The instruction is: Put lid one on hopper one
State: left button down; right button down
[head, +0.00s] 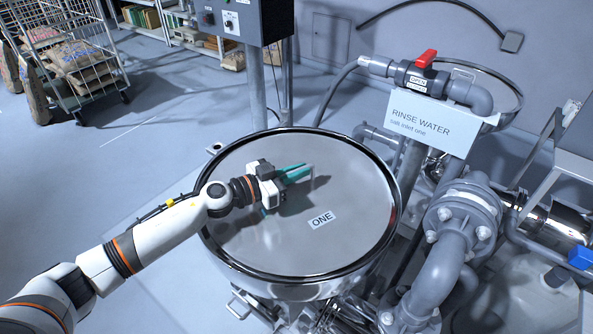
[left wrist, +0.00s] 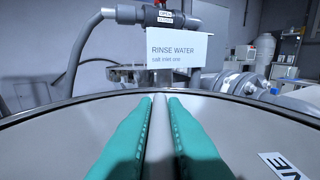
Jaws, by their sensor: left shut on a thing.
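Lid one (head: 350,190) is a large round grey metal disc with a shiny rim and a label reading ONE. It lies flat over a shiny round metal vessel (head: 290,291), which looks like hopper one. I cannot tell whether the rim is fully seated or slightly above it. My left gripper (head: 306,170) is at the middle of the lid, its teal fingers shut on the lid's handle. In the left wrist view, the grey handle bar (left wrist: 159,135) runs between the two teal fingers (left wrist: 160,100). The handle is mostly hidden in the head view. My right gripper is not in view.
A rinse water sign (head: 425,122) and a pipe with a red valve lever (head: 426,58) stand behind the lid. Thick grey flanged pipes (head: 462,215) crowd the right side. A control box (head: 245,20) stands at the back. Open floor (head: 90,190) lies left, with a cart (head: 70,55) of sacks.

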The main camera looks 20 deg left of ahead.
pick_arm(q)
jog(key=shift+f, duration=0.1)
jog(key=c, duration=1.4)
grip_release()
jog(key=shift+s+f, duration=0.1)
jog(key=shift+f, duration=0.2)
jog(key=b, duration=0.3)
send_over(250, 208)
jog(key=w+d, duration=0.1)
jog(key=shift+r, duration=0.3)
jog(key=shift+s+a+r, duration=0.2)
jog(key=shift+s+a, duration=0.2)
jog(key=shift+s, duration=0.05)
jog(key=shift+a, duration=0.1)
